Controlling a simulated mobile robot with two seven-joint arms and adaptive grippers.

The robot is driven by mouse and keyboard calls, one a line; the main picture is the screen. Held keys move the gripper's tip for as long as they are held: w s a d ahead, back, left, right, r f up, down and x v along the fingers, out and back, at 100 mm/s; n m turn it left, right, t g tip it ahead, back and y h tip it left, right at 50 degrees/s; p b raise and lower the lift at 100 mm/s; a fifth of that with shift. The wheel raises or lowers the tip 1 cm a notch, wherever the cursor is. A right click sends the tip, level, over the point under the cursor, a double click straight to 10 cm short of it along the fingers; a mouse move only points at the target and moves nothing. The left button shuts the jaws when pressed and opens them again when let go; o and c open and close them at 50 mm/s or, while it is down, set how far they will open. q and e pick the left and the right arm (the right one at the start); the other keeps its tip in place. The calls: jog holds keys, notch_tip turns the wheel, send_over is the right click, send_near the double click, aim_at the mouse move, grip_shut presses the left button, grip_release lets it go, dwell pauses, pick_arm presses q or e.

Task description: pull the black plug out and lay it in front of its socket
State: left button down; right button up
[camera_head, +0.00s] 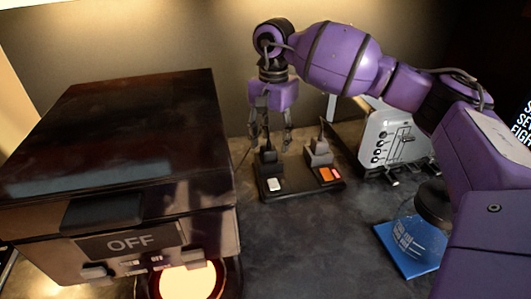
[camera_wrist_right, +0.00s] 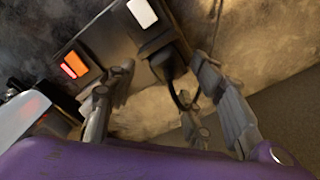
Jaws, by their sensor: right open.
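The black plug (camera_head: 267,154) stands in the left socket of a dark power strip (camera_head: 300,188) on the counter. It also shows in the right wrist view (camera_wrist_right: 167,63), with its cable curving up toward my gripper. My right gripper (camera_head: 270,143) points down over the plug, open, with a finger on each side of it. I cannot tell whether either finger touches it. In the right wrist view, the open fingers (camera_wrist_right: 163,70) spread around the plug. The bare counter (camera_head: 285,235) lies in front of the strip. My left gripper is not in view.
A grey plug (camera_head: 318,152) stands in the right socket. The strip has a white switch (camera_head: 273,185) and an orange one (camera_head: 326,174).

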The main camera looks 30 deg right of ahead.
aim_at(272, 149)
jog(key=shift+f, duration=1.75)
jog(key=c, duration=1.1)
jog(key=shift+c, duration=0.5)
jog(key=shift+r, duration=0.15)
